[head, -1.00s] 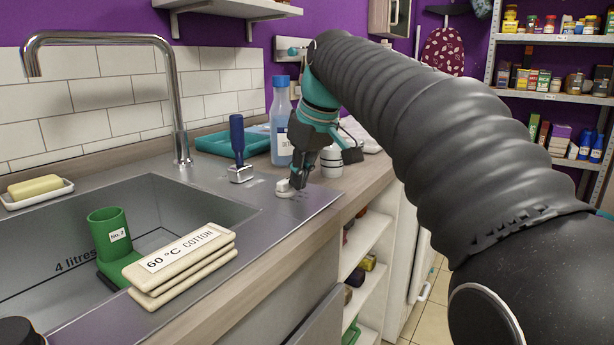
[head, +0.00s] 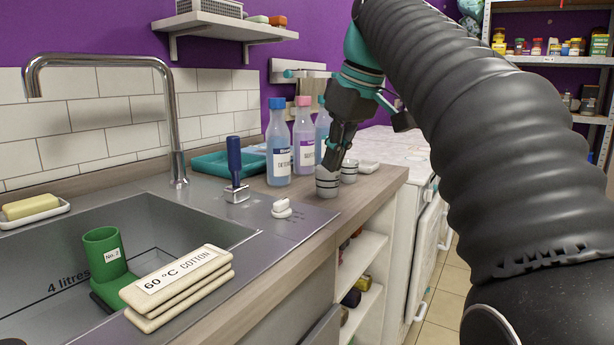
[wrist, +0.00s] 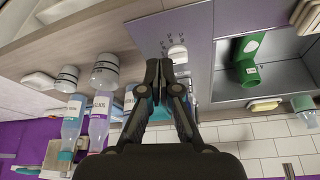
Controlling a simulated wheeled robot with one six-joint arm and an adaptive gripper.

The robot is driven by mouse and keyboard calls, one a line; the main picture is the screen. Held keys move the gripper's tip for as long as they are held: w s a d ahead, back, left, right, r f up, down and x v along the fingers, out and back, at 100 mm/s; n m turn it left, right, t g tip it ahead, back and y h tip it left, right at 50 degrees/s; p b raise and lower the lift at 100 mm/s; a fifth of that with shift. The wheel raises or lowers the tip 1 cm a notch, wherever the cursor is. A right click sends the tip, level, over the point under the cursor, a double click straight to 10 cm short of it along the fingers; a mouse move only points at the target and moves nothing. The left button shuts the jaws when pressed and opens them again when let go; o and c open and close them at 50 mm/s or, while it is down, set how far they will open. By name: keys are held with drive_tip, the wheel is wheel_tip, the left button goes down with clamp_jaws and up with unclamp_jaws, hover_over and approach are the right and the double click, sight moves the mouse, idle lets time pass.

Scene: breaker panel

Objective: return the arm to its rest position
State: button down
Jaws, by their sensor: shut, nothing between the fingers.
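My arm reaches over the counter from the right in the head view. My gripper (head: 333,160) points down in the air above the counter's right part, in front of the bottles. Its dark fingers are together with nothing between them; they also show closed in the wrist view (wrist: 160,68). A small white knob-like piece (head: 282,208) sits on the metal sink top, to the left of and below my gripper in the head view. It shows just beyond the fingertips in the wrist view (wrist: 177,53), apart from them.
Detergent bottles (head: 278,145) and two small cups (head: 327,184) stand close behind and below my gripper. A blue-handled tool (head: 235,165), a curved tap (head: 172,110) and a green holder (head: 103,255) are farther left. A wall shelf (head: 222,27) hangs above. The floor at right is clear.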

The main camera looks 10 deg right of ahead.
drive_tip(key=s+d+f+m, duration=0.1)
drive_tip(key=s+f+m, duration=0.1)
drive_tip(key=s+f, duration=0.5)
drive_tip(key=s+d+f+m+t+h, duration=0.1)
drive_tip(key=s+f+m, duration=0.1)
drive_tip(key=s+f, duration=0.5)
drive_tip(key=s+d+f+m+t+h, duration=0.1)
drive_tip(key=s+f, duration=0.6)
drive_tip(key=f, duration=1)
drive_tip(key=shift+m, duration=0.9)
